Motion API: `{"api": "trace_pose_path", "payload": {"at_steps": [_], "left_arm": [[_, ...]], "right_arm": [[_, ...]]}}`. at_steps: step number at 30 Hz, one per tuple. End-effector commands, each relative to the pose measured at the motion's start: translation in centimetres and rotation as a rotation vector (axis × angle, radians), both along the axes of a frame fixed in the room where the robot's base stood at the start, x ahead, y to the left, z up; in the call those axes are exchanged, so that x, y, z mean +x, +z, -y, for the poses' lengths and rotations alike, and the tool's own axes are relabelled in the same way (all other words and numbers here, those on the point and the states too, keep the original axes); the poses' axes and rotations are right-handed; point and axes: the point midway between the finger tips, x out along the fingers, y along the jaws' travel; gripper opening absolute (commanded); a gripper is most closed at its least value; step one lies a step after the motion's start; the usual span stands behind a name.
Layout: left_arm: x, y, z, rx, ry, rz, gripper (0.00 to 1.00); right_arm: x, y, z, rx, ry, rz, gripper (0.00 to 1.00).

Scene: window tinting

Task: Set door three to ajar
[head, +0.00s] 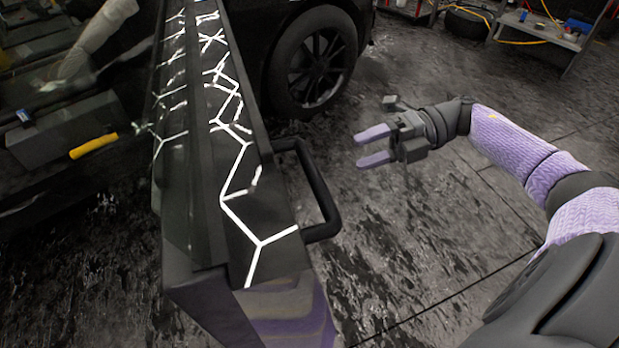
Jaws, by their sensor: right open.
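A dark door-like panel (215,215) with white branching lines along its top stands upright at the left and middle, seen from above. I cannot tell whether it is door three or how far open it is. A black bar handle (318,190) sticks out from its right side. My right gripper (358,147), with two lilac fingers, is open and empty. It is to the right of the handle and apart from it, with its fingers pointing left toward the panel. My left gripper is not in view.
A black car wheel (312,60) stands behind the panel. A yellow-handled tool (93,147) shows at the left, perhaps as a reflection. A low shelf (540,30) with a yellow hose is at the back right. The dark, stained floor around my right gripper is clear.

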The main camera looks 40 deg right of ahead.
Motion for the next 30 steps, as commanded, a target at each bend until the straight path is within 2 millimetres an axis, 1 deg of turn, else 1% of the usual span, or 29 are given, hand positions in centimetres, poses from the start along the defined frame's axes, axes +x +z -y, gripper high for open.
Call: {"api": "trace_pose_path", "payload": {"at_steps": [2,5,9,13,15,18,24,29,30], "left_arm": [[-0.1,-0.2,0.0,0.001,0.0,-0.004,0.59],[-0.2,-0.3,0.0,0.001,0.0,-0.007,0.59],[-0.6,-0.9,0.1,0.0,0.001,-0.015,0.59],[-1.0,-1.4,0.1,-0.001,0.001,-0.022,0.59],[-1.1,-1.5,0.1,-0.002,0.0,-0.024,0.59],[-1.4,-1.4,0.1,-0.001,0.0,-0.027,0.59],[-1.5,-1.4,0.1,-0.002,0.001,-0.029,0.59],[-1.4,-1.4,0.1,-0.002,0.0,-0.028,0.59],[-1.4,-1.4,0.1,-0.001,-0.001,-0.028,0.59]], "right_arm": [[-0.1,0.1,-0.7,-0.018,0.036,0.008,0.67],[0.4,-0.2,-2.7,-0.012,0.037,0.009,0.67],[1.5,-1.1,-6.0,-0.012,0.035,0.007,0.67],[2.2,-1.6,-8.2,-0.011,0.031,0.006,0.67],[2.4,-1.7,-8.9,-0.011,0.03,0.006,0.67],[2.6,-1.7,-9.3,-0.011,0.028,0.005,0.67],[2.6,-1.6,-9.3,-0.011,0.028,0.004,0.67],[2.6,-1.6,-9.3,-0.011,0.027,0.004,0.33],[2.6,-1.6,-9.3,-0.011,0.027,0.004,0.25]]}}
